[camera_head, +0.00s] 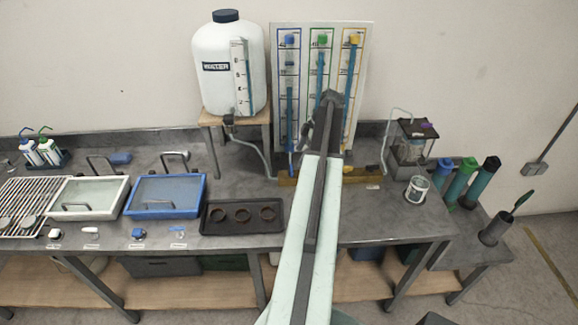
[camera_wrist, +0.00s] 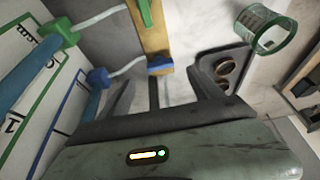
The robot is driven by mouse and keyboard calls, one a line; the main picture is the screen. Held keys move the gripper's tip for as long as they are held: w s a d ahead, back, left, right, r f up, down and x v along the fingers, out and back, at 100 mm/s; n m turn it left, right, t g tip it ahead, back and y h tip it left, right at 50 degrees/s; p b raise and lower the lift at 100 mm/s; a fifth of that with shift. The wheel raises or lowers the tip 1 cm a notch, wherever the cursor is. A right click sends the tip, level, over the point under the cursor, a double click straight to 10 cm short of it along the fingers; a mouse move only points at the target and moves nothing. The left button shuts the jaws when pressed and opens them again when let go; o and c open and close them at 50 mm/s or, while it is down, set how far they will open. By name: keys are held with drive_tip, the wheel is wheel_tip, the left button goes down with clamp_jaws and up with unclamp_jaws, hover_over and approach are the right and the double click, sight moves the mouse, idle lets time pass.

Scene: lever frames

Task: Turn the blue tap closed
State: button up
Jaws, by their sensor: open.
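The blue tap (camera_wrist: 160,65) is a small blue handle on a yellowish wooden bar in the wrist view. It lies across the bar, while the green tap (camera_wrist: 145,12) beside it lies along the bar. A pale hose joins the blue tap to a blue fitting (camera_wrist: 97,77) at the foot of a blue tube. My gripper (camera_wrist: 180,84) is open and empty, with its dark fingers close to the blue tap; I cannot tell whether they touch it. In the head view my gripper (camera_head: 306,140) is in front of the panel, and my arm hides part of the bar.
The gauge panel (camera_head: 277,90) stands behind the wooden bar (camera_head: 350,175). A white tank (camera_head: 215,85) stands left of it. A black tray with rings (camera_head: 240,229) lies left of my arm. A cup (camera_head: 417,188) stands right. Bare bench shows between tray and bar.

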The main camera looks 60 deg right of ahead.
sight(291, 169)
drive_tip(key=b+x, duration=0.6)
drive_tip(key=x, duration=0.2)
drive_tip(key=shift+w+r+b, duration=0.1)
drive_tip(key=shift+w+b, duration=0.05)
drive_tip(key=shift+b, duration=0.15)
drive_tip(key=shift+r, duration=0.1)
